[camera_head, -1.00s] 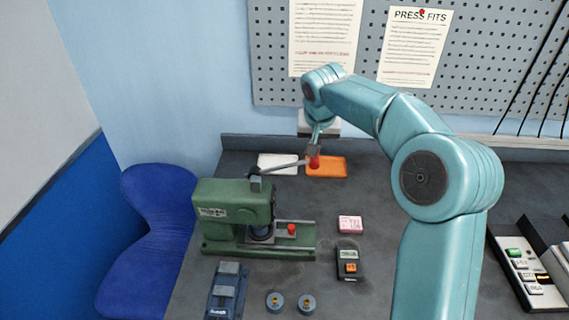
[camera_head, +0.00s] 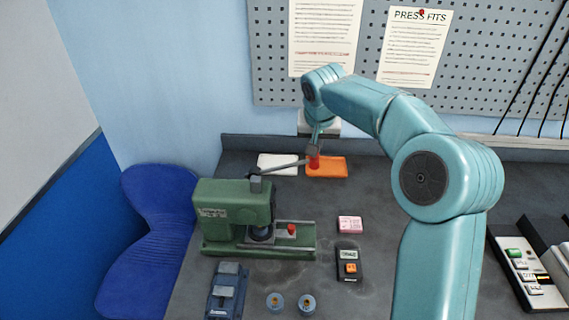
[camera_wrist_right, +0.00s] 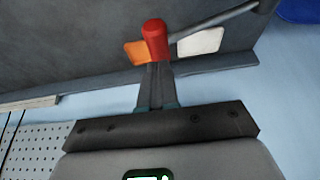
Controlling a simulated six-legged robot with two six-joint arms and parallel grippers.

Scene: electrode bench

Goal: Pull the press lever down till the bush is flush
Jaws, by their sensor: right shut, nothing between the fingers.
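The green press (camera_head: 230,212) stands on the left of the bench. Its grey lever (camera_head: 280,167) slopes slightly up to the right and ends in a red knob (camera_head: 313,163). In the right wrist view the red knob (camera_wrist_right: 155,38) is just beyond the fingertips of my right gripper (camera_wrist_right: 155,70). In the head view that right gripper (camera_head: 315,149) is shut and empty, above the knob; I cannot tell whether it touches. The bush under the ram is too small and shaded to make out. My left gripper is not in view.
An orange tray (camera_head: 335,168) and a white tray (camera_head: 270,160) lie behind the lever. A pink block (camera_head: 349,224), a black device (camera_head: 348,268), two round parts and a blue-grey fixture (camera_head: 227,290) lie in front. The bench right of the press is mostly clear.

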